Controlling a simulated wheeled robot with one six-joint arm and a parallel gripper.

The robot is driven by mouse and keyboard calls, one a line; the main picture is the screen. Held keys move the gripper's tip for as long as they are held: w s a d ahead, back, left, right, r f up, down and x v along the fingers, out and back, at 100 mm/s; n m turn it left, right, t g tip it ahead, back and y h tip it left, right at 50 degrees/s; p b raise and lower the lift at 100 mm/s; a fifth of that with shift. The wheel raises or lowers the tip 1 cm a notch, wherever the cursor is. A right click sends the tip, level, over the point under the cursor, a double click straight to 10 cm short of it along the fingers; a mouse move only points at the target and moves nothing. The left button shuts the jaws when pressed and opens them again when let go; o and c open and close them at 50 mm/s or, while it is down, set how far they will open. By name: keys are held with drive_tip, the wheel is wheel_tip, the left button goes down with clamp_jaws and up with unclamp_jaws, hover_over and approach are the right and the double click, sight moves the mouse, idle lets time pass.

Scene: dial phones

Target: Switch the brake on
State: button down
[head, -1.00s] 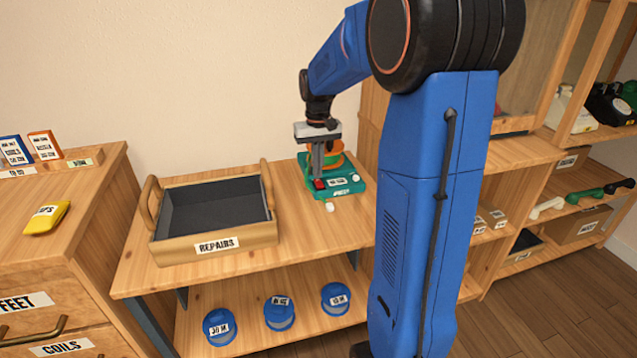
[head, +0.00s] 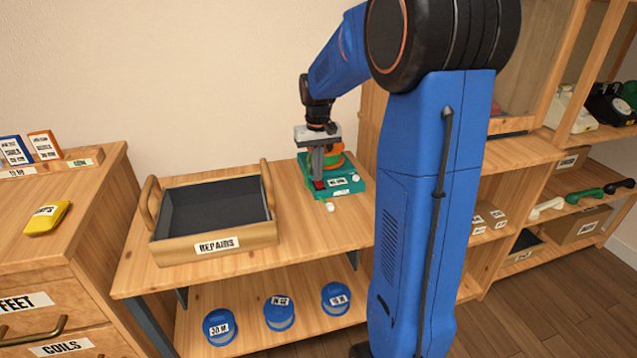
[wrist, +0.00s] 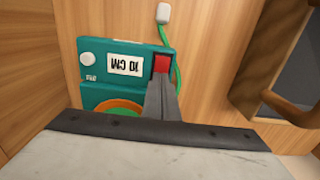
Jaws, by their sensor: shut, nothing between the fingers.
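A teal machine (head: 345,187) with an orange and green round part (head: 334,157) stands on the bench, right of the tray. It bears a red switch (head: 319,184), a white label and a white knob.
A wooden tray marked REPAIRS (head: 217,246) stands left of the machine. A green cord (wrist: 176,75) runs from the machine to a small white piece (wrist: 163,13). Blue round containers (head: 279,314) sit on the lower shelf. The bench (head: 295,232) is bare in front.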

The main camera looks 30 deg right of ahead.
drive_tip(key=shift+f, duration=0.15)
drive_tip(key=shift+r, duration=3.55)
drive_tip(key=s+a+r+n+t, duration=0.1)
drive_tip(key=s+a, duration=0.4)
drive_tip(key=s, duration=0.3)
drive_tip(key=s+a+r+n+t, duration=0.1)
drive_tip(key=s+a+r, duration=0.1)
drive_tip(key=s+a, duration=0.5)
drive_tip(key=s+a+f+t, duration=0.1)
drive_tip(key=s+a+f, duration=0.1)
drive_tip(key=s, duration=0.5)
drive_tip(key=s+a+f+n+t, duration=0.1)
drive_tip(key=s+f, duration=0.2)
drive_tip(key=s, duration=0.5)
drive_tip(key=shift+s+a+f+t, duration=0.15)
drive_tip(key=shift+a+f+t, duration=0.2)
drive_tip(key=shift+a+t, duration=0.05)
